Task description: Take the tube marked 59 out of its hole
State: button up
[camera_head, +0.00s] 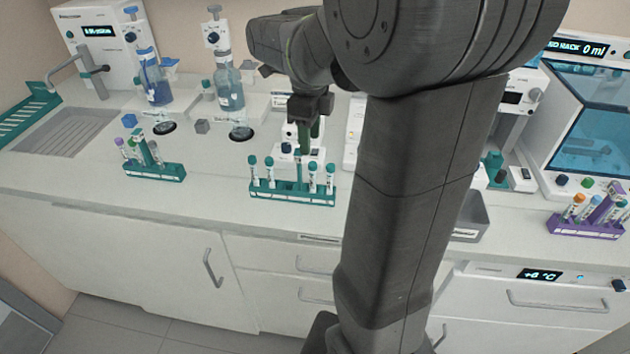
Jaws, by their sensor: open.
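A teal rack (300,195) with several teal-capped tubes stands near the front edge of the counter, in the middle of the view. The number 59 cannot be read on any tube at this size. My gripper (304,146) points down above the rack, over its middle tube (299,172). The gripper is open; its fingertips are small and dark, and I cannot tell whether they touch that tube. The cap of the middle tube is partly hard to make out beside the fingers.
Another teal rack (163,172) with tubes is to the left, and a purple rack (583,230) to the right. Two blue-liquid bottles stand behind. A grey bin (470,222) is partly hidden by my arm. The counter between the teal racks is clear.

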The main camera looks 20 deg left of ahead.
aim_at(313, 164)
notch_tip(313, 164, down, 3)
jog(key=shift+r, duration=0.1)
jog(key=f, duration=0.4)
jog(key=shift+d+f, duration=0.15)
jog(key=shift+d, duration=0.25)
jog(key=shift+f, duration=0.5)
jog(key=c, duration=0.8)
